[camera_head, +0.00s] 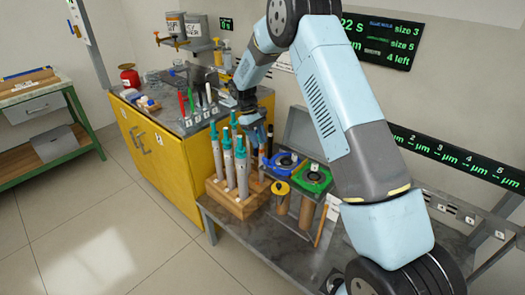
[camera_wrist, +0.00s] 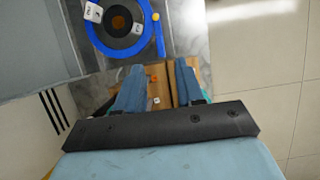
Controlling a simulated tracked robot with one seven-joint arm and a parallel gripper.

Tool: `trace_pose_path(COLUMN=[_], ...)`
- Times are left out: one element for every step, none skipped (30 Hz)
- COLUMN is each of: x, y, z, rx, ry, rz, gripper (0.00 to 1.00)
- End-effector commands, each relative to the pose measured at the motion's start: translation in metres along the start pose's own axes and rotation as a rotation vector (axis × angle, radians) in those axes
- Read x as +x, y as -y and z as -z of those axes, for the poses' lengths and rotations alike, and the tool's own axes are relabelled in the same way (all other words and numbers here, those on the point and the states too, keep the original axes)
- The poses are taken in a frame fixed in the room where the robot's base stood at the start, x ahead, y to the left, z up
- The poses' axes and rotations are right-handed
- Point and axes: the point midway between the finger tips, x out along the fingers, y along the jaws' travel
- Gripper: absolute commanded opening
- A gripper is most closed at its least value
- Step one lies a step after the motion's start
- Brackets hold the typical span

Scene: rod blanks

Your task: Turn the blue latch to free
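The blue ring fixture (camera_head: 283,160) sits on the grey bench, left of a green one. In the wrist view the blue ring (camera_wrist: 96,38) surrounds a dark disc with an orange-brown centre. A narrow blue bar, seemingly the latch (camera_wrist: 160,38), stands at its right edge, with an orange-yellow spot at its top. Two white tags sit by the ring, too small to read. My gripper (camera_wrist: 160,68) points down with its two blue fingers apart and nothing seen between them. It is apart from the latch. In the head view my gripper (camera_head: 260,136) is near the wooden rack, partly hidden.
A wooden rack (camera_head: 238,207) with several teal-topped rods stands close by my gripper. A green fixture (camera_head: 313,178) and a yellow-topped cylinder (camera_head: 281,188) are beside the blue one. A yellow cabinet (camera_head: 165,150) with pens and tools stands behind left. Open floor lies in front.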

Motion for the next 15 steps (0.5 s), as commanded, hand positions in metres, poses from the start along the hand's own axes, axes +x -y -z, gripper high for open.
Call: trace_pose_path(x=[-0.011,-0.016,-0.024,-0.029,-0.034,-0.039,-0.043,-0.046,-0.051,-0.053,-0.055,-0.057,-0.059,-0.060,-0.061], y=[0.000,0.000,0.000,0.000,0.000,0.000,0.000,0.000,0.000,0.000,0.000,0.000,0.000,0.000,0.000], z=[0.001,0.001,0.001,0.001,0.001,0.001,0.001,0.001,0.001,0.001,0.001,0.001,0.001,0.001,0.001], rx=[0.000,0.000,0.000,0.000,0.000,0.000,0.000,0.000,0.000,0.000,0.000,0.000,0.000,0.000,0.000], ry=[-0.003,-0.003,-0.002,-0.004,-0.003,-0.002,-0.003,-0.003,-0.002,-0.001,-0.001,-0.001,-0.001,-0.001,0.000], rz=[-0.001,-0.001,-0.001,-0.001,-0.001,0.000,-0.001,0.000,0.000,0.000,0.000,0.000,0.000,0.000,0.000], gripper=[0.37,0.37,0.37,0.37,0.37,0.37,0.37,0.37,0.37,0.37,0.37,0.37,0.37,0.37,0.37])
